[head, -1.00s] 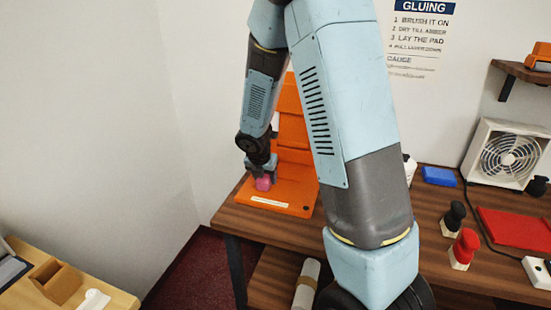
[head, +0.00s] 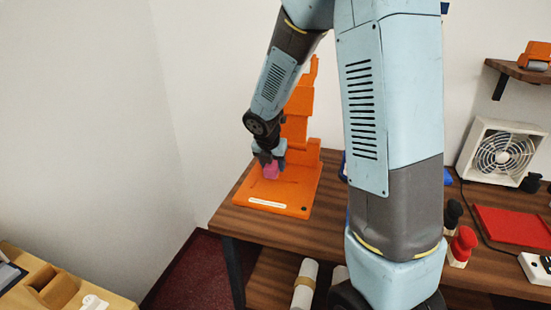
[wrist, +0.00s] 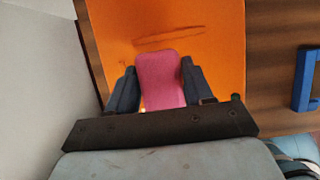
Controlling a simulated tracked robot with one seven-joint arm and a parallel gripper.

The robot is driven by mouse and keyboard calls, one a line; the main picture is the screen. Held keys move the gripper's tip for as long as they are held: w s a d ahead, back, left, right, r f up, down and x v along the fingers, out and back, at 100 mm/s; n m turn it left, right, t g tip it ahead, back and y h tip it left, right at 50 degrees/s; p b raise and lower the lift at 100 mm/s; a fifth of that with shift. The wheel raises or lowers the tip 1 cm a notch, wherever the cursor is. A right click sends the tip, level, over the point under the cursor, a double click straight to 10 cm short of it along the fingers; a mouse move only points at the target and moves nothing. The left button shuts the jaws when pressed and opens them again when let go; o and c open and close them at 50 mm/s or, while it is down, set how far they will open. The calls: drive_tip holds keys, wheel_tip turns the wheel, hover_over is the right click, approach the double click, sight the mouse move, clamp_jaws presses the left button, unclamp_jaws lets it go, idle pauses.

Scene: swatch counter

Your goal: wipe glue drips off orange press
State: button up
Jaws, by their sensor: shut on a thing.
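The orange press (head: 275,197) stands at the left end of the wooden counter, its upright behind its flat base plate. My gripper (head: 269,168) is over the base plate, shut on a pink block-shaped wiper (head: 271,172). In the wrist view the pink wiper (wrist: 161,80) sits between the two dark fingers. Just beyond it, darker streaks (wrist: 168,40) run across the orange plate (wrist: 215,60). I cannot tell whether the wiper touches the plate. My arm hides part of the counter.
A white box fan (head: 502,154), a red mat (head: 512,226) and a red-knobbed tool (head: 462,245) are on the counter to the right. A blue object (wrist: 305,80) lies right of the press. Rolls (head: 305,285) lie on the lower shelf.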

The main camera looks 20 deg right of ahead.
drive_tip(key=shift+r, duration=0.9)
